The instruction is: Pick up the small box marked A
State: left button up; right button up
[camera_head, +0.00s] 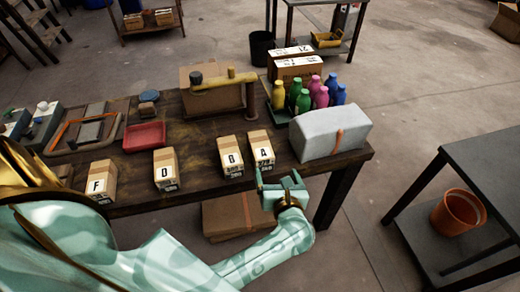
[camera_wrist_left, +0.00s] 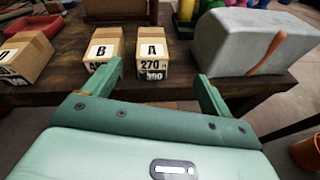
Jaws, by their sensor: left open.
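The small box marked A (camera_head: 262,150) stands upright near the front edge of the dark wooden table, the rightmost in a row of small tan boxes. In the left wrist view box A (camera_wrist_left: 152,54) is straight ahead, its label facing me. My left gripper (camera_head: 279,177) is open and empty, just in front of the table edge near box A. In the left wrist view box A shows beyond and between the spread fingers of this gripper (camera_wrist_left: 158,75). The fingers do not appear to touch it. My right gripper is not in view.
A box marked B (camera_head: 230,156) stands close left of A; boxes marked D (camera_head: 166,170) and F (camera_head: 101,182) are farther left. A grey block with an orange stripe (camera_head: 331,132) is right of A. Several coloured bottles (camera_head: 303,101) and a pipe fixture (camera_head: 225,83) stand behind.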

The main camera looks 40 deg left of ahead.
aim_at(266, 161)
pick_arm(q)
jog(key=w+a+f+n+b, duration=0.1)
jog(key=a, duration=0.1)
jog(key=w+a+f+n+g+b, duration=0.1)
jog(key=w+a+f+b, duration=0.1)
jog(key=w+a+f+n+g+b, duration=0.1)
jog(key=w+a+f, duration=0.1)
jog(key=shift+w+a, duration=0.15)
jog(key=shift+a, duration=0.1)
jog(key=shift+w+a+b, duration=0.35)
jog(key=shift+w+a, duration=0.05)
jog(key=shift+a, duration=0.1)
jog(key=b+x, duration=0.2)
jog(key=x, duration=0.3)
jog(key=shift+a, duration=0.15)
jog(key=shift+r, duration=0.2)
jog(key=c, duration=1.3)
